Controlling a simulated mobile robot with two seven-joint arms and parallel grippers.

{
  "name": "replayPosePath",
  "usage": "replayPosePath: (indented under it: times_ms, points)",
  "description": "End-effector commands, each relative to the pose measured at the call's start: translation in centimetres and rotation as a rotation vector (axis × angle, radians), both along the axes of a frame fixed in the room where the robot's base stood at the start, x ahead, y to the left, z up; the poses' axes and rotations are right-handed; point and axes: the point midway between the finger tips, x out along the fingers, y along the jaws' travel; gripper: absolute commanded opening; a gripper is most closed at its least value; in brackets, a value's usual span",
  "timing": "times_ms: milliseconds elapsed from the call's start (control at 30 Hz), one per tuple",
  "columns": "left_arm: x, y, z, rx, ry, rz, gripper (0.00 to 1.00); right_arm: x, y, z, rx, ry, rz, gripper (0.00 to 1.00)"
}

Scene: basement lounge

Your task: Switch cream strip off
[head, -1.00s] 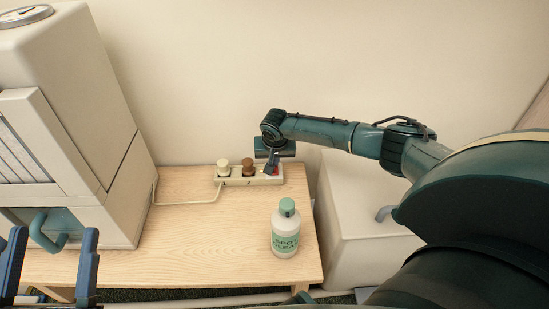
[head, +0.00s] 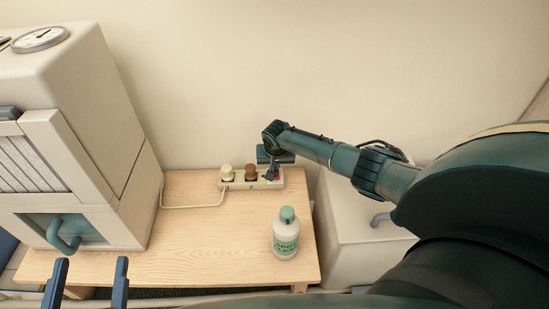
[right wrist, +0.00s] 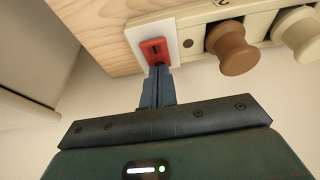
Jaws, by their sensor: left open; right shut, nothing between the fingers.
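The cream power strip (head: 238,186) lies along the back of the wooden table, with a cream plug (head: 226,172) and a brown plug (head: 251,172) in it. Its red switch (head: 278,176) is at the right end, and shows in the right wrist view (right wrist: 153,46) on a white plate. My right gripper (head: 271,179) is shut and empty. In the right wrist view its fingertips (right wrist: 159,67) are at the near edge of the red switch; I cannot tell if they touch. My left gripper (head: 90,262) is open and empty at the lower left, away from the strip.
A white bottle with a green cap (head: 286,240) stands on the table (head: 200,240) in front of the strip. A large cream cabinet-like machine (head: 90,110) stands on the left. A pale box (head: 350,215) stands right of the table. The table's middle is clear.

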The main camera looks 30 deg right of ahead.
Motion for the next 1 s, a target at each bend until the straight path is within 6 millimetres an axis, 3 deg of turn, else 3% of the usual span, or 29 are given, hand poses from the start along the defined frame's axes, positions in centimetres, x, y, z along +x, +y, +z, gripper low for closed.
replayPosePath:
  times_ms: [633, 1000]
  points:
    - [0.0, 0.0, 2.3, -0.001, -0.003, -0.001, 0.63, -1.5, 0.9, -0.2, 0.001, 0.008, 0.000, 0.00]
    - [0.0, 0.0, 2.3, -0.001, -0.004, -0.002, 0.63, -1.7, 1.0, -0.4, 0.001, 0.008, 0.000, 0.00]
